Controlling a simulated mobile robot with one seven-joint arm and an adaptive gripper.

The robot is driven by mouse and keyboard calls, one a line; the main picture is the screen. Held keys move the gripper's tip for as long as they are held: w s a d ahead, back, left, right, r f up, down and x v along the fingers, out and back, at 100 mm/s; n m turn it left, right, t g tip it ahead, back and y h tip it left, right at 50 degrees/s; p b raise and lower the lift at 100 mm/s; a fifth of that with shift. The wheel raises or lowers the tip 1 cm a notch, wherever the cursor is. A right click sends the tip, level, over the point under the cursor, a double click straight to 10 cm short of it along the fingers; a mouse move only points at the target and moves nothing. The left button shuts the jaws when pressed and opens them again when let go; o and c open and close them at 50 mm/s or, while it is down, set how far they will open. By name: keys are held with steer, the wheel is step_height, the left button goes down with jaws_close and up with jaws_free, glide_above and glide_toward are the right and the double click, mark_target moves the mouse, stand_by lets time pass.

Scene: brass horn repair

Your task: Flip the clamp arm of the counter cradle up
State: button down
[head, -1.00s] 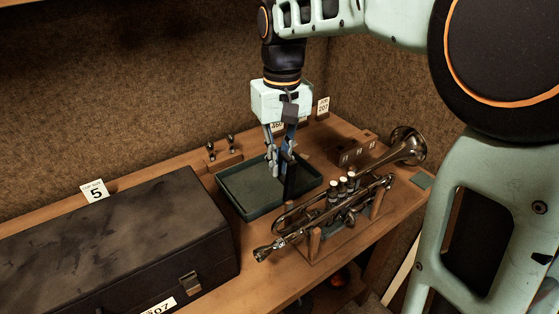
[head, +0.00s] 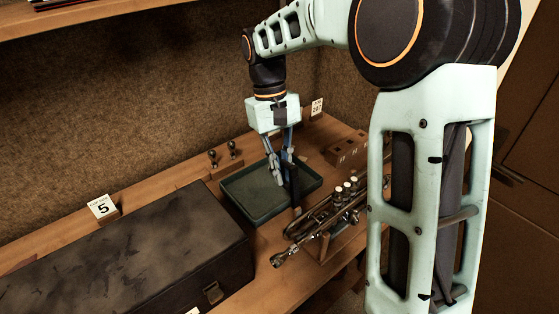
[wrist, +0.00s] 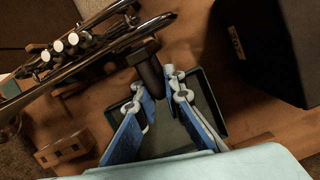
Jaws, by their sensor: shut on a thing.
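The trumpet (head: 318,222) lies in the counter cradle (head: 345,237); my own arm hides its bell end in the head view. The trumpet's valves and tubing also show at upper left in the wrist view (wrist: 82,52). The dark clamp arm (head: 295,188) stands roughly upright beside the trumpet, at the tray's near right edge. In the wrist view the clamp arm (wrist: 149,70) shows between the fingertips. My gripper (head: 284,172) points down and is shut on the clamp arm, its fingers not fully together. The clamp arm's hinge is not clear to see.
A green tray (head: 240,203) lies under my gripper. A large dark case (head: 130,255) fills the counter's left. A wooden block with holes (head: 346,150) stands at the right, and a small stand with two dark knobs (head: 225,160) is behind the tray.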

steer(key=p, duration=0.1)
steer(key=w+g+h+p, duration=0.1)
steer(key=p, duration=0.1)
steer(key=shift+a+f+g, duration=0.25)
steer(key=shift+f+g, duration=0.05)
steer(key=c, duration=2)
jaws_free()
steer(key=shift+f, duration=0.1)
steer(key=shift+s, duration=0.1)
steer(key=shift+v, duration=3.8)
steer(key=shift+a, duration=0.1)
